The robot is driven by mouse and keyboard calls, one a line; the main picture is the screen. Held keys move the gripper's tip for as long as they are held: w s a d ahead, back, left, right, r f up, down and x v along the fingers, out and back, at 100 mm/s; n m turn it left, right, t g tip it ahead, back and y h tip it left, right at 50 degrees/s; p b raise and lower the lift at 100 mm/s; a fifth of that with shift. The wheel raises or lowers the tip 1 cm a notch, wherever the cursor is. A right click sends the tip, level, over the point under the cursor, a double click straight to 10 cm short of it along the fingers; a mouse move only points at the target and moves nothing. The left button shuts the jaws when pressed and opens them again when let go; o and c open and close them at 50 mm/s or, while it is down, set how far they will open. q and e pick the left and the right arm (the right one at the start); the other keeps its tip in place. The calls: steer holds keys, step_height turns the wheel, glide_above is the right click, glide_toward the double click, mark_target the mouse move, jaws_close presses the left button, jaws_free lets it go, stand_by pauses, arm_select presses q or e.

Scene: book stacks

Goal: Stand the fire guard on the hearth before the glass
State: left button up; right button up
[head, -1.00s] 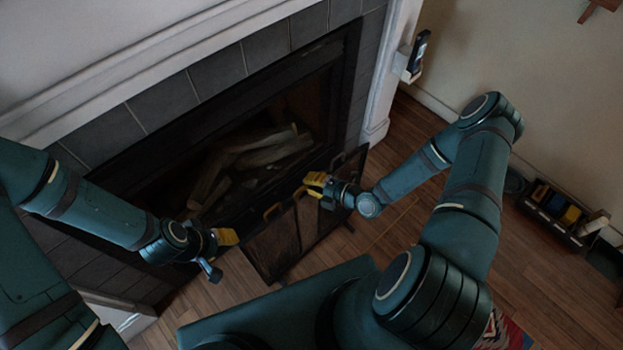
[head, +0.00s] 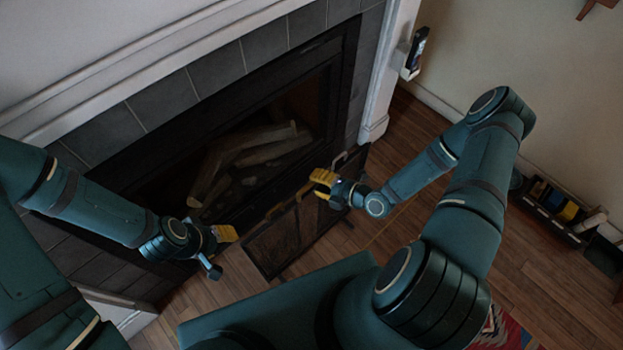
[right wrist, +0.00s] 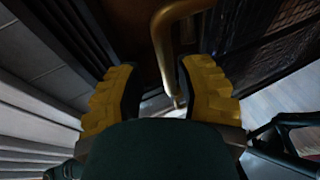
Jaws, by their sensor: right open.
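The fire guard (head: 272,246) is a dark folding screen with mesh panels and brass handles. It stands upright on the floor before the fireplace glass (head: 225,165), its panels angled to each other. My right gripper (head: 320,184) is open and empty at the guard's top edge, just right of a brass handle (head: 302,191). In the right wrist view a brass handle (right wrist: 162,40) shows beyond and between the spread yellow fingers (right wrist: 158,88); I see no grip on it. My left gripper (head: 226,234) is left of the guard, apart from it; its jaw opening is unclear.
Logs (head: 262,145) lie inside the dark fireplace, framed by grey tiles (head: 165,100) and a white surround. A crate of books (head: 556,208) stands by the right wall. A patterned rug (head: 500,332) lies at the lower right. Wooden floor (head: 420,215) is clear right of the guard.

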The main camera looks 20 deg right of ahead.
steer(key=p+v, duration=0.1)
steer(key=v, duration=0.8)
steer(key=w+a+m+g+h, duration=0.3)
steer(key=a+m+g, duration=0.35)
steer(key=m, duration=0.65)
arm_select(q)
steer(key=shift+s+r, duration=0.15)
steer(key=shift+r, duration=0.45)
arm_select(e)
steer(key=s+a+r+m+g+h, duration=0.2)
steer(key=a+m, duration=0.6)
steer(key=m, duration=0.5)
steer(key=s+r+g, duration=0.1)
steer(key=s+r, duration=0.1)
steer(key=s, duration=0.1)
steer(key=shift+s+a+r, duration=0.2)
steer(key=shift+s+a, duration=0.2)
arm_select(q)
steer(key=shift+s, duration=0.1)
